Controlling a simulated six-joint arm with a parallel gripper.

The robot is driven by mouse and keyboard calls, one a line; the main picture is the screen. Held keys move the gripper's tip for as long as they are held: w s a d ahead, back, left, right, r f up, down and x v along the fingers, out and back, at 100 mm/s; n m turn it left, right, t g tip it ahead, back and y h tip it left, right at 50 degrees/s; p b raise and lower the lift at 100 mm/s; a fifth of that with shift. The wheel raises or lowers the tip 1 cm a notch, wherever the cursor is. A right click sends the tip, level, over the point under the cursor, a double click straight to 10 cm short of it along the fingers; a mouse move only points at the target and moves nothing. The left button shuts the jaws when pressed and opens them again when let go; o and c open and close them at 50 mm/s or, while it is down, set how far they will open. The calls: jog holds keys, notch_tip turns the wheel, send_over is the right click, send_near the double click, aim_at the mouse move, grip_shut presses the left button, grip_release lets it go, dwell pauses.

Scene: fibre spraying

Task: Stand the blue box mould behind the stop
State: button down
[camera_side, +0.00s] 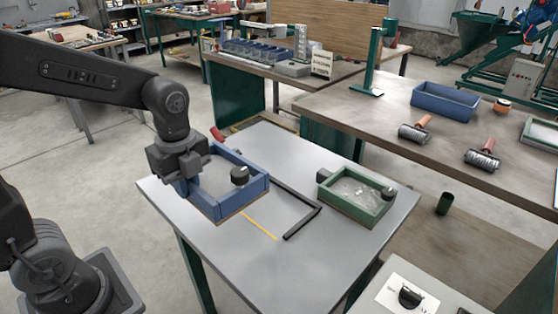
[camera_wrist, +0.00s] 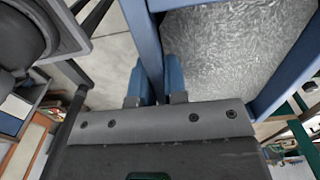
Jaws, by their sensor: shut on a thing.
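The blue box mould (camera_side: 246,199) is an open square frame with whitish fibre inside and a dark round knob at its right side. My gripper (camera_side: 190,184) is shut on its left wall. The wrist view shows the mould's blue wall (camera_wrist: 147,45) between my two fingers (camera_wrist: 156,85). The mould looks about level over the left part of the grey table; I cannot tell whether its underside touches the top. The stop, a black L-shaped bar (camera_side: 303,222), lies flat on the table just right of the mould. The mould hides part of the table near it.
A green box mould (camera_side: 350,212) with fibre inside stands right of the stop. A yellow line (camera_side: 260,226) marks the grey table (camera_side: 330,262). The table's front is clear. A bench behind carries rollers (camera_side: 415,130) and a blue tray (camera_side: 445,103).

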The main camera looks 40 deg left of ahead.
jog(key=w+a+r, duration=0.2)
jog(key=w, duration=0.6)
jog(key=w+a+r, duration=0.2)
jog(key=w, duration=0.7)
send_over(268, 169)
notch_tip(268, 169, down, 5)
jog(key=f, duration=1.4)
jog(key=shift+w+f, duration=0.2)
jog(key=shift+f, duration=0.15)
jog(key=shift+f, duration=0.1)
jog(key=c, duration=1.6)
grip_release()
jog(key=shift+s+f, duration=0.1)
jog(key=shift+f, duration=0.1)
jog(key=o, duration=0.4)
jog(key=shift+o, duration=0.2)
